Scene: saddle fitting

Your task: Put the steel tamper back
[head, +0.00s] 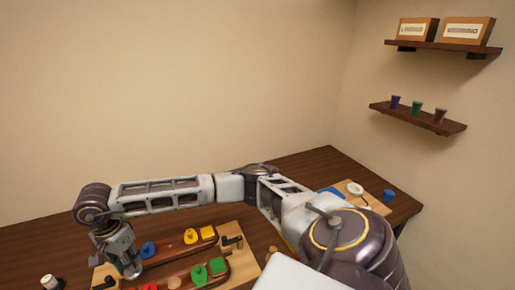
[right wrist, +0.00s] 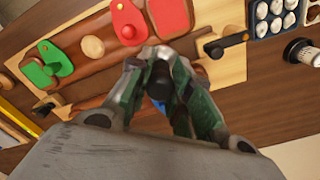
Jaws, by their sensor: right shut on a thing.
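My right gripper (head: 131,268) reaches down over the left end of the wooden board (head: 236,262). In the right wrist view its green-sided fingers are shut on a dark, round-ended piece (right wrist: 159,80), which looks like the steel tamper's handle. The rest of that piece is hidden by the fingers, and I cannot tell whether it touches the board. A brown strip with red pieces (right wrist: 128,22) and a green piece (right wrist: 48,66) lies beside the gripper. A blue piece (head: 148,248) and a yellow piece (head: 191,236) sit on the rear strip. My left gripper is out of view.
A dark peg (right wrist: 218,47) stands at the board's end, close to the gripper. A small white-and-black object (head: 51,283) stands to the left, near a tray of round pieces (right wrist: 272,16). A blue cup (head: 389,195) is at the far right. Wall shelves (head: 418,116) hold cups and boxes.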

